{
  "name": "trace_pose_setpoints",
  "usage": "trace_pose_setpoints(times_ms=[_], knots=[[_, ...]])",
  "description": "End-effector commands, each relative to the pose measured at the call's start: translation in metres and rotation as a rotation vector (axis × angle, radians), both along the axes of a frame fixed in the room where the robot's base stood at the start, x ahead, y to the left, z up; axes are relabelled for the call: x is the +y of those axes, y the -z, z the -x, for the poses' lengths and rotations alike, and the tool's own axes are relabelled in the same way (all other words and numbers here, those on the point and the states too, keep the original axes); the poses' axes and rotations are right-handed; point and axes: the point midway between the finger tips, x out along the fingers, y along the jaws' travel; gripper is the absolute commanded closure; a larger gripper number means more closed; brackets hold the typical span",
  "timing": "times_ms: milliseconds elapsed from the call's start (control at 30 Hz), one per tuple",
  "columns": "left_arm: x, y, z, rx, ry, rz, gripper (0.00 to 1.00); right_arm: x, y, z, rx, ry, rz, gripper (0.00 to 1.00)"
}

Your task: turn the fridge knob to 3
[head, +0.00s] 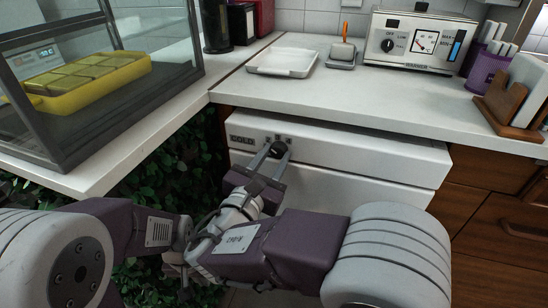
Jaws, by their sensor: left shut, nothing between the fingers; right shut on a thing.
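The fridge (370,160) has a white front under the counter with a "COLD" label at its upper left. Its small black knob (278,149) sits beside the label, with small marks above it too small to read. My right gripper (270,153) reaches up to the knob, its two fingers shut on the knob from both sides. The fingers partly cover the panel, and I cannot tell which number the knob points at. My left gripper (178,265) is low and left of the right wrist, shut and empty, partly hidden by the arms.
A glass case (187,45) with a yellow tray (40,101) stands at left. The counter holds a white tray (283,63), a warmer (415,42) with its own dial, a purple cup (482,68) and a wooden holder (505,115). Green foliage fills the space left of the fridge.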

Motion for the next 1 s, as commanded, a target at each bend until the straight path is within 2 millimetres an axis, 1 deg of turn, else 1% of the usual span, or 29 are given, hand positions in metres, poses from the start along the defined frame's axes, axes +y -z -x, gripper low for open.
trace_pose_setpoints(times_ms=[167,367,700,1000], knots=[[0.0,0.003,0.0,0.0,0.0,0.0,1.0,0.0,0.001,0.0,-0.022,0.0,-0.07,1.0],[0.0,0.008,0.0,0.0,0.0,0.0,1.0,0.0,0.002,0.0,-0.068,0.0,-0.215,1.0],[0.0,0.023,0.0,0.0,0.0,0.0,1.0,0.0,0.002,0.0,-0.155,0.001,-0.484,1.0],[0.0,0.035,0.0,0.0,0.0,0.0,1.0,0.001,0.001,0.0,-0.208,0.0,-0.651,1.0]])
